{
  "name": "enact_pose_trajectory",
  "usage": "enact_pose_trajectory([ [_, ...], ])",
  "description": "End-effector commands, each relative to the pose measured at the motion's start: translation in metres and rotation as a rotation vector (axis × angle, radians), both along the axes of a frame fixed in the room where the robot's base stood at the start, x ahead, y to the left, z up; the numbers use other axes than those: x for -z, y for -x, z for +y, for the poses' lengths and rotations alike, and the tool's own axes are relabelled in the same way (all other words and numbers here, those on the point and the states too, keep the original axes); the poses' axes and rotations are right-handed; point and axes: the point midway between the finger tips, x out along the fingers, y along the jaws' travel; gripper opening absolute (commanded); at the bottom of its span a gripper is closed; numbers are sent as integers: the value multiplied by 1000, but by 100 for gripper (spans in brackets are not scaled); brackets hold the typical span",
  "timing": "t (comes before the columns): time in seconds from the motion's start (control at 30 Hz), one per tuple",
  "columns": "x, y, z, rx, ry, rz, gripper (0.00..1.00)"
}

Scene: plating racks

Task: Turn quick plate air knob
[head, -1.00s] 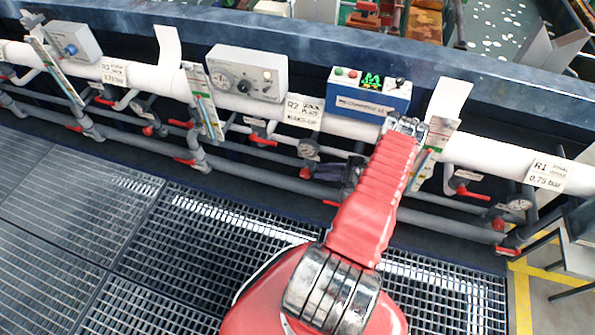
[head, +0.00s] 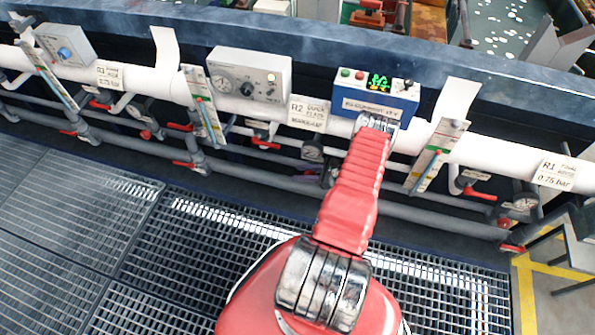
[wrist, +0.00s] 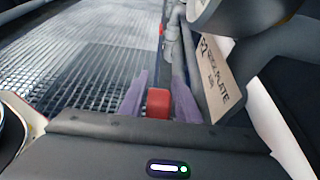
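The white label reading R2 quick plate (head: 308,113) hangs on the white pipe; it also shows tilted in the wrist view (wrist: 219,77). A pressure gauge (head: 312,150) sits below it, with a red handle beside it, partly hidden. In the wrist view a red block-shaped knob (wrist: 158,103) lies between the two purple fingers of my gripper (wrist: 158,98). The fingers stand apart, one on each side of it. I cannot tell whether they touch it. In the head view my gripper is mostly hidden behind my red arm.
A blue control box (head: 375,95) and a grey dial box (head: 249,75) stand on the pipe. Flow-meter strips and several red valve handles line the pipes. Metal grating (head: 80,205) covers the floor. A grey pipe (wrist: 171,42) runs close by the fingers.

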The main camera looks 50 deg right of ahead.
Motion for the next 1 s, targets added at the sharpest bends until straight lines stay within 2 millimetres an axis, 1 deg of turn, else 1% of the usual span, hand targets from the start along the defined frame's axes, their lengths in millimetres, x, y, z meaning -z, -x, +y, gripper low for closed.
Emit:
enact_pose_trajectory([
  [0.27, 1, -2, 2, -3, 0, 0, 30],
  [0.7, 0, -2, 2, -4, 1, 0, 0],
  [0.73, 1, -1, -3, 1, 0, 0, 0],
  [1.0, 0, -1, 0, 1, -6, -18, 0],
])
